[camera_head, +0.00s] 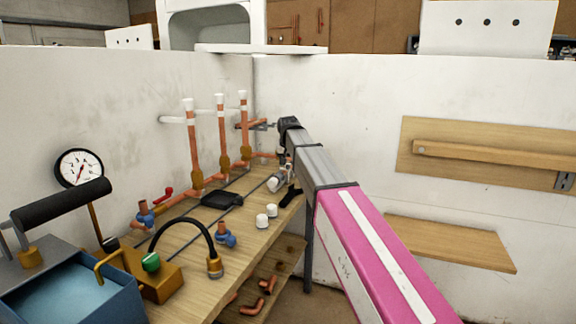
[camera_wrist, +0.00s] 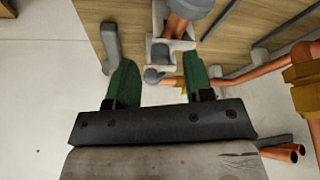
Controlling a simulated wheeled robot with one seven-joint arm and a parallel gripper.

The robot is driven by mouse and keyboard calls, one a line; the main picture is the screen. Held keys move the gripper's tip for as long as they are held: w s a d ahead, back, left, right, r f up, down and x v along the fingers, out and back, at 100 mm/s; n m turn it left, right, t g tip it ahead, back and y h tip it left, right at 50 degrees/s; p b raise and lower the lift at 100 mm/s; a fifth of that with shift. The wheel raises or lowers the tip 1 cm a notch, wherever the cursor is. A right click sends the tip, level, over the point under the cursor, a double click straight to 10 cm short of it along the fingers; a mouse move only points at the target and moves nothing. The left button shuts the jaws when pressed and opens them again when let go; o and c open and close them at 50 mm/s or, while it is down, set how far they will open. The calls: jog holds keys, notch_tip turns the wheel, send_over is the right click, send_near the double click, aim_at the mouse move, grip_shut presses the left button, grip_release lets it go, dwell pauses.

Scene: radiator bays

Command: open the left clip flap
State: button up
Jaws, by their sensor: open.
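My gripper (camera_wrist: 158,84) is open in the wrist view, with its two green fingers apart and nothing held between them. A pale clip (camera_wrist: 183,46) with a grey rounded part (camera_wrist: 155,75) shows between and just beyond the fingertips. A copper pipe (camera_wrist: 178,24) runs into a grey part above it. A grey lever-like piece (camera_wrist: 110,45) lies at the board's edge, just beyond the left finger. I cannot tell which of these grey pieces is the left clip flap, or whether it is open. In the head view my arm reaches to the bench's right end, and the fingers are not clear.
The wooden bench (camera_head: 240,240) holds upright copper pipes (camera_head: 222,140), a pressure gauge (camera_head: 79,168), a blue box (camera_head: 75,290) and two white caps (camera_head: 267,216). White walls stand behind and right. A wooden wall shelf (camera_head: 450,243) is at right. Copper pipes (camera_wrist: 280,75) lie right of my fingers.

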jog(key=shift+x, duration=0.9)
grip_shut()
